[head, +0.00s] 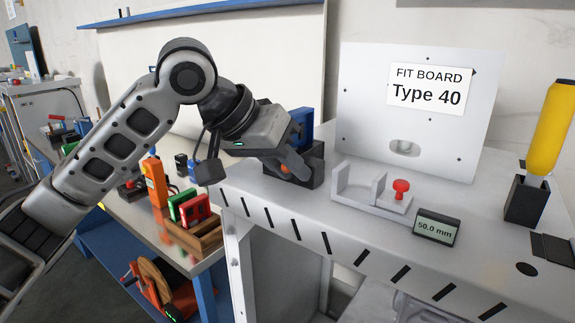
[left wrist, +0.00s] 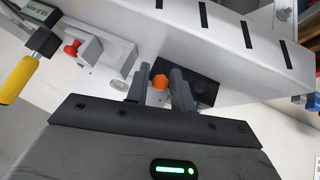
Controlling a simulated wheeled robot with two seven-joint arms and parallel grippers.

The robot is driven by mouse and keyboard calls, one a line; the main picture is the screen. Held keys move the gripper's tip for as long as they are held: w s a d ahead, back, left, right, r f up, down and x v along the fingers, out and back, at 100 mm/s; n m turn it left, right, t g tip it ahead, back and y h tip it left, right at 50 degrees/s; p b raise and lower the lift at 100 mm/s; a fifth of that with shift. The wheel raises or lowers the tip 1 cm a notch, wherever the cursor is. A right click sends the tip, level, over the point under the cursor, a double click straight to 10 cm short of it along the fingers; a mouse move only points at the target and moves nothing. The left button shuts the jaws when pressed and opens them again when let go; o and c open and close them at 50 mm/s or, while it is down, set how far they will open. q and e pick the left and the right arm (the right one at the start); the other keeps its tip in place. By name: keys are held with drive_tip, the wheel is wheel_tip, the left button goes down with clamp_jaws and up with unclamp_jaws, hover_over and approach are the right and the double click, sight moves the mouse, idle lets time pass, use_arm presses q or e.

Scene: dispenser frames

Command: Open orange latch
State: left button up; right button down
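The orange latch (left wrist: 160,82) is a small orange knob at the end of a black block (left wrist: 203,92). In the head view the latch (head: 285,169) is mostly hidden by my left gripper, and the black block (head: 310,172) stands at the back left of the white bench. My left gripper (head: 292,168) reaches down at the block. In the left wrist view its two dark fingers (left wrist: 160,76) stand on either side of the latch, with a narrow gap showing between them. Contact with the latch cannot be told. My right gripper is not in view.
A grey fixture with a red knob (head: 401,188) and a gauge reading 50.0 mm (head: 436,228) sit right of the block. A white board (head: 415,130) stands behind. A yellow-handled tool (head: 552,128) is at the right. A blue part (head: 301,127) stands behind the gripper.

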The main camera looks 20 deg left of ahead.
use_arm(q)
drive_tip(key=v, duration=1.6)
drive_tip(key=shift+b, duration=0.4)
drive_tip(key=shift+f, duration=0.1)
